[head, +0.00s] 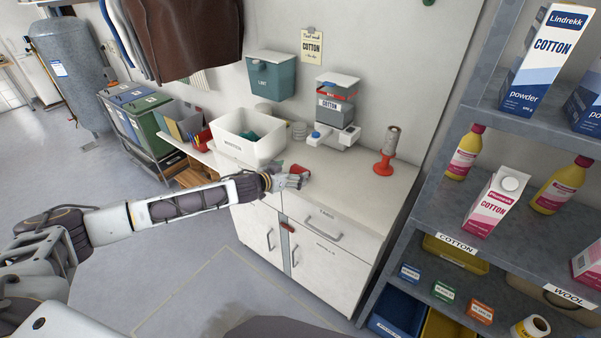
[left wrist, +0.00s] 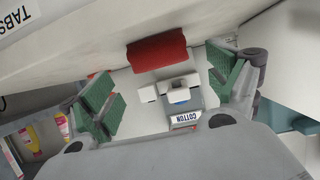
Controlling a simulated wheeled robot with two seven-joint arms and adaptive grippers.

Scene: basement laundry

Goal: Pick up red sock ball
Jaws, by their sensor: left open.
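The red sock ball (head: 300,168) lies on the white counter, partly hidden behind my left gripper (head: 298,181) in the head view. In the left wrist view the ball looks like a short red roll (left wrist: 157,53) at the counter's edge. It lies ahead of my left gripper (left wrist: 165,87), roughly between the lines of its two green-padded fingers. The fingers are wide apart with nothing between them, and I see no contact with the ball. My right gripper is in neither view.
A white bin (head: 247,138) stands left of the ball on the counter (head: 345,185). A COTTON dispenser (head: 334,110) stands behind, with a red-based stand (head: 384,163) to its right. The counter's right front is clear. A grey shelf (head: 440,205) stands at right.

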